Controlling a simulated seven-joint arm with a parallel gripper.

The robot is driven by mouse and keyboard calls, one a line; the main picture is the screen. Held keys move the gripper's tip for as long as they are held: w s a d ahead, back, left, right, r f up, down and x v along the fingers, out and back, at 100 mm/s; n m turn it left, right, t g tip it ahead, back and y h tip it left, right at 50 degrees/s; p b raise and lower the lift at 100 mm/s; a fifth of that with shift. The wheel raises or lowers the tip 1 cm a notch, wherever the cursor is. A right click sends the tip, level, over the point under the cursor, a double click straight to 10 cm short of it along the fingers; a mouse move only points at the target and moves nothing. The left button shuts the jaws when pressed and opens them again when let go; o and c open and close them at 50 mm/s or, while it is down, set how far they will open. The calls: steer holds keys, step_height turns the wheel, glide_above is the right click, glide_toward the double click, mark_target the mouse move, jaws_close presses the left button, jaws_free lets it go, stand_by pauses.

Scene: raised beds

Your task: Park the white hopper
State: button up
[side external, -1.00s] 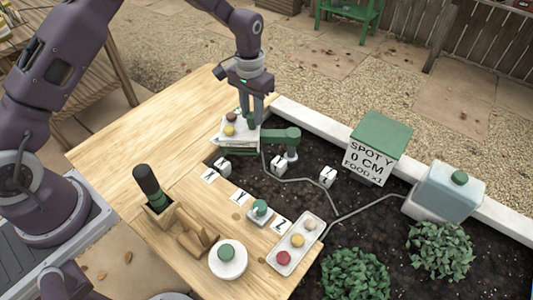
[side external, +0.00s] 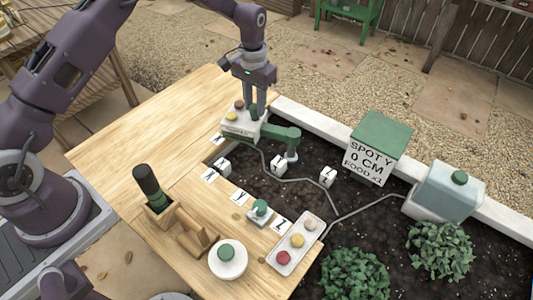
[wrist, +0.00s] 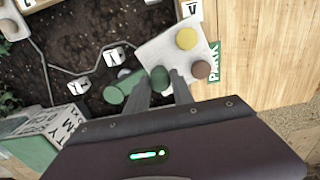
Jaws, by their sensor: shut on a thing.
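The white hopper (side external: 238,127) is a white block with a yellow knob and a brown knob on top and a green arm reaching over the soil. It sits at the corner where the table meets the bed. In the wrist view its white top (wrist: 160,50) shows, with the green knob (wrist: 159,78) between my fingers. My gripper (side external: 259,112) points down at the hopper and is shut on this green knob. A PARK label (wrist: 213,62) lies beside the hopper's edge. Whether the hopper touches the surface below is unclear.
White marker blocks (side external: 278,164) stand in the soil, and a cable runs to a pale blue tank (side external: 449,190). A sign box (side external: 373,160) reads SPOT Y 0 CM FOOD x1. A tray of colored knobs (side external: 312,235) and a green button (side external: 226,253) are on the table.

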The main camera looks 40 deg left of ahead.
steer(key=shift+w+a, duration=0.25)
steer(key=shift+w, duration=0.65)
steer(key=shift+w+a, duration=0.1)
steer(key=shift+w, duration=0.8)
steer(key=o, duration=0.7)
